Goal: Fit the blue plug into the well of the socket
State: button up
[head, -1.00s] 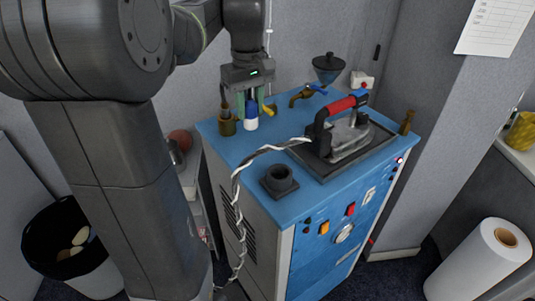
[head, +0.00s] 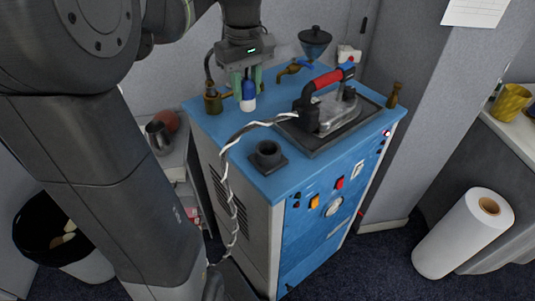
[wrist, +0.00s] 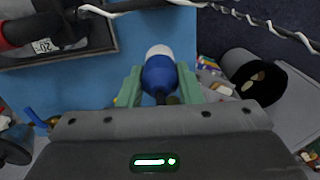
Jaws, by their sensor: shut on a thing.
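The blue plug (head: 248,92) has a white lower end and hangs upright in my gripper (head: 247,88). My gripper is shut on it, with one green finger on each side. In the wrist view the plug (wrist: 159,74) shows between the two green fingers (wrist: 158,86). The socket (head: 267,156) is a dark square base with a round raised well, near the front left corner of the blue cabinet top. It holds nothing that I can see. The plug is above the cabinet top, behind and a little left of the socket, apart from it. The socket is not visible in the wrist view.
An iron with a red handle (head: 328,81) stands on a dark tray right of the socket. Its striped cord (head: 232,143) crosses the cabinet top between plug and socket. A brass fitting (head: 213,103) and tap (head: 290,70) stand at the back.

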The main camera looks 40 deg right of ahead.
jog(key=s, duration=0.8)
jog(key=f, duration=0.9)
jog(key=shift+s+a+p, duration=0.15)
jog(key=shift+a+p, duration=0.05)
jog(key=shift+p, duration=0.1)
jog(key=shift+r, duration=0.1)
